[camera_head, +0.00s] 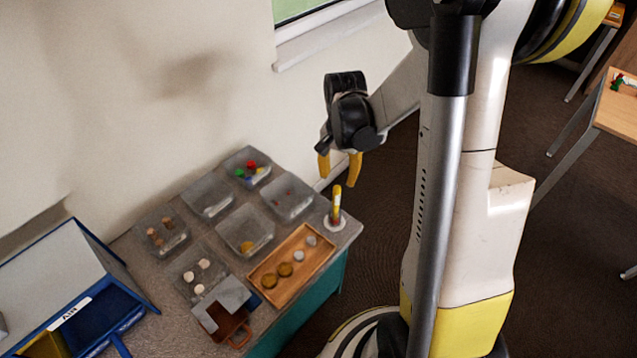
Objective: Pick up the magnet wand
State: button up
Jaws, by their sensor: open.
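The fingertips are a little above the wand's top in the picture. I cannot tell whether the wand is directly beneath them or further to one side in depth.
A wooden tray (256,277) with coins or discs lies beside the wand. Several clear bins, one with colored pieces (246,168), stand on the table (350,235). A brown mug-like container (229,331) is at the front. A blue-edged box (75,240) stands at left.

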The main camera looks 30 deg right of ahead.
aim_at(338, 189)
jog(key=f, duration=0.1)
jog(key=f+b, duration=0.1)
jog(key=f, duration=0.2)
jog(key=shift+s+a+f+b, duration=0.2)
jog(key=shift+s+b, duration=0.15)
jog(key=f+b, duration=0.1)
jog(key=f, duration=0.1)
jog(key=f+b, duration=0.1)
jog(key=f, duration=0.1)
jog(key=f+b, duration=0.1)
jog(key=f, duration=0.1)
jog(key=shift+w+d, duration=0.1)
jog(key=shift+w, duration=0.2)
jog(key=shift+r, duration=0.2)
grip_shut()
